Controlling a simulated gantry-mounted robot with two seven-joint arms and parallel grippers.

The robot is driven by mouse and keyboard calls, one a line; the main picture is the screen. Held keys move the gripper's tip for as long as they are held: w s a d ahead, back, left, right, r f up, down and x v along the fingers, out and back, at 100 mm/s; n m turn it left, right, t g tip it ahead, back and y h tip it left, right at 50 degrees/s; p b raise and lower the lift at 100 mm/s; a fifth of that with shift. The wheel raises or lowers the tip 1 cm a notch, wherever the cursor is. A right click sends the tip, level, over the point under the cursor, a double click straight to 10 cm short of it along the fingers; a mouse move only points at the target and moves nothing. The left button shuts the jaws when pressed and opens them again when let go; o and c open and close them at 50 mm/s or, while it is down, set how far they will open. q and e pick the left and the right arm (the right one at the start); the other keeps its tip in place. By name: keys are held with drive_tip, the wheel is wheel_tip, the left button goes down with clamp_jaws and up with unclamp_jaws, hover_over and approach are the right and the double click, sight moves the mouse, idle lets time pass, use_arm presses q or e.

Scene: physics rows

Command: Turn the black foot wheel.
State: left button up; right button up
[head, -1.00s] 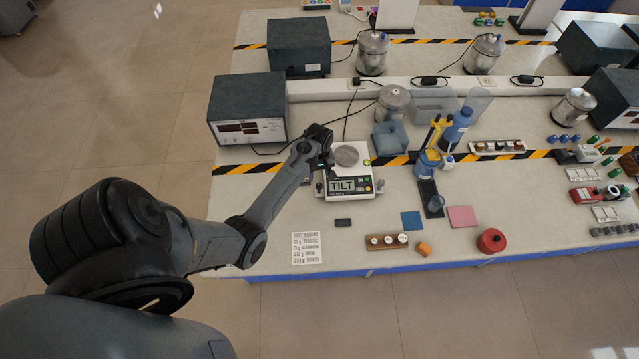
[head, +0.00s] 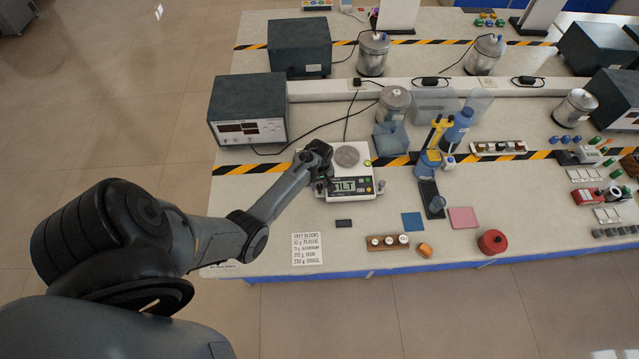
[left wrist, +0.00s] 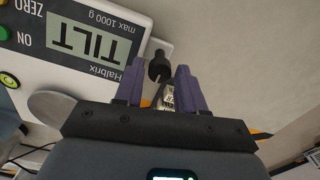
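The white balance (head: 362,194) stands on the bench, with TILT on its display, a round grey pan and a green spot beside the pan. In the left wrist view it appears upside down. The black foot wheel (left wrist: 158,67) stands at the balance's side by a pale tab. My left gripper (left wrist: 157,75) points at it, with purple fingers apart on either side of the wheel's line; contact is not visible. In the head view my left gripper (head: 322,170) is at the balance's left edge and hides part of it. My right gripper is not in view.
A dark box instrument (head: 246,108) stands behind left, with a cable running towards the balance. A yellow and blue stand (head: 430,160) is to the right. A small dark block (head: 343,223), a printed card (head: 308,249) and a weight rack (head: 387,241) lie in front.

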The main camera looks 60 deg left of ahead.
use_arm(q)
clamp_jaws()
drive_tip(key=shift+r+m+p, duration=0.1)
drive_tip(key=shift+m+p, duration=0.35)
drive_tip(key=shift+m, duration=0.05)
drive_tip(key=shift+m+p, duration=0.65)
drive_tip(key=shift+m, duration=0.35)
drive_tip(key=m+p, duration=0.1)
drive_tip(key=m, duration=0.2)
drive_tip(key=shift+m+p, duration=0.45)
drive_tip(key=shift+m, duration=0.55)
